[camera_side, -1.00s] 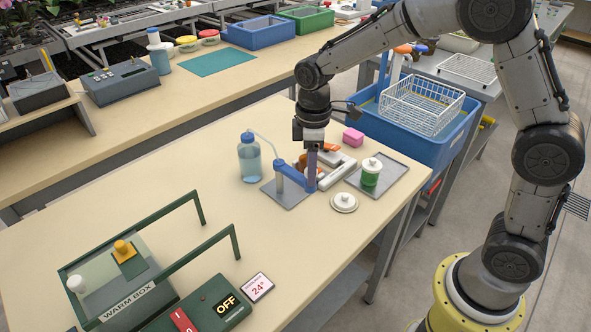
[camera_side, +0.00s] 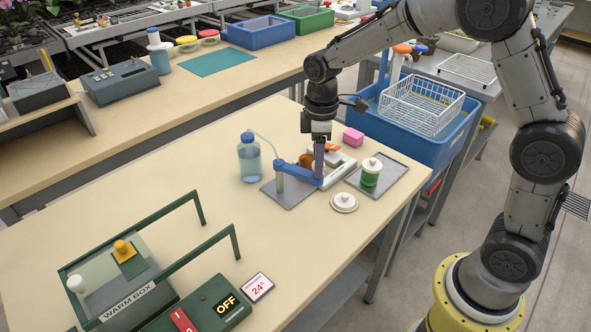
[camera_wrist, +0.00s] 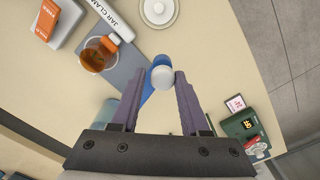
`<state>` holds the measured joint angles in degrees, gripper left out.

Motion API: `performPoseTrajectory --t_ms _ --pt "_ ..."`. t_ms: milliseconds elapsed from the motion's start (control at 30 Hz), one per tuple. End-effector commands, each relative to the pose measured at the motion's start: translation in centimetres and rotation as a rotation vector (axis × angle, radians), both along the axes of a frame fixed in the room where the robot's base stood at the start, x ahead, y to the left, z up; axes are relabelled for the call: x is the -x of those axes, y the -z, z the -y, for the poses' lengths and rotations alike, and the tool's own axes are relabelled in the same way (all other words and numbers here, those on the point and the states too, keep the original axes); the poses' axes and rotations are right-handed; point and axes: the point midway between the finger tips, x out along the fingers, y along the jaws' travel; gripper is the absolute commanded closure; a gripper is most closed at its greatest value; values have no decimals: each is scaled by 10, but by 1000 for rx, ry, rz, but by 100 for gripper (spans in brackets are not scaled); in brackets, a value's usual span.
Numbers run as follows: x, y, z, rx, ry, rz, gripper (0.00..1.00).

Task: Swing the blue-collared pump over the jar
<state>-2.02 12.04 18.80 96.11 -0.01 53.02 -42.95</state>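The blue-collared pump has a blue swing arm (camera_side: 303,176) on a post over a grey plate (camera_side: 284,195). Its white-topped blue end (camera_wrist: 162,76) lies between my fingertips in the wrist view. The amber jar (camera_wrist: 97,54) stands by the white jar clamp (camera_wrist: 112,20), apart from the pump's end in the wrist view. In the side view the jar (camera_side: 305,160) is partly hidden behind the swing arm.
A clear bottle (camera_side: 249,160) with a hose stands left of the pump. A white lid (camera_side: 344,202) lies in front of a tray (camera_side: 398,172) holding a green-banded container (camera_side: 371,174). A pink block (camera_side: 353,136) is behind. Free bench lies left, before the warm box (camera_side: 128,304).

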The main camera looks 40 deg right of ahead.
Motion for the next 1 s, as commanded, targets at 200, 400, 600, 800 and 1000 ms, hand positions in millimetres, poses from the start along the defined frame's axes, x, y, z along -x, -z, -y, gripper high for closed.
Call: performPoseTrajectory --t_ms 200,400,600,800,1000 --pt "-3 0 7 0 1 0 55" --pt "-8 0 19 0 2 1 55" --pt "-11 0 27 0 1 1 55" --pt "-11 0 27 0 0 0 55" --pt "-13 0 29 1 0 -1 55"
